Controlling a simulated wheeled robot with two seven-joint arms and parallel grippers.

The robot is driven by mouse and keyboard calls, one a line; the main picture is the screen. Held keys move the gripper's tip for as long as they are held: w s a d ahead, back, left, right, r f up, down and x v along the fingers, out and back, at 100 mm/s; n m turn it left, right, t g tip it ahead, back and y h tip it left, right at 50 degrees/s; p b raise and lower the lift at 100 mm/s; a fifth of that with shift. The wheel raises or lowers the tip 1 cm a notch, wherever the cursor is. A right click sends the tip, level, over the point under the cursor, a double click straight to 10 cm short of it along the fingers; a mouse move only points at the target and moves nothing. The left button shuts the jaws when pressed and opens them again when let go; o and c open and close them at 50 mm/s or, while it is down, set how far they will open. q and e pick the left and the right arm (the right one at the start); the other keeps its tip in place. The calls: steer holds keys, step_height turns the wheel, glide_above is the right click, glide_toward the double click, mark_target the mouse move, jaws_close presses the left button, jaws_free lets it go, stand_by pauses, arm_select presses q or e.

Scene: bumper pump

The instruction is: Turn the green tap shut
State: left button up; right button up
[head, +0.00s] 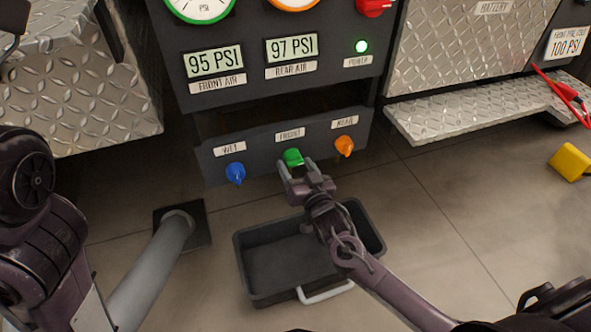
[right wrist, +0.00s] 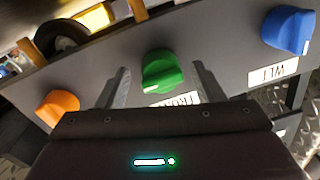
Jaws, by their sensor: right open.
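The green tap (head: 292,157) is the middle of three taps on the dark lower panel, under the "FRONT" label. My right gripper (head: 297,167) is just in front of it, at its lower edge in the head view. In the right wrist view the green tap (right wrist: 162,71) sits between the two open fingers (right wrist: 160,80), with space visible on both sides. Whether the fingers touch it cannot be told. The blue tap (head: 235,173) is left of it and the orange tap (head: 344,145) right of it. My left gripper is out of view.
A black tray (head: 243,265) with a pale handle lies on the floor below the panel. A grey post (head: 150,270) stands left of it. A tread-plate step (head: 450,115) and a yellow block (head: 570,162) are at the right. Digital gauges (head: 213,62) sit above the taps.

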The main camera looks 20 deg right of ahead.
steer(key=shift+w, duration=0.45)
steer(key=c, duration=0.9)
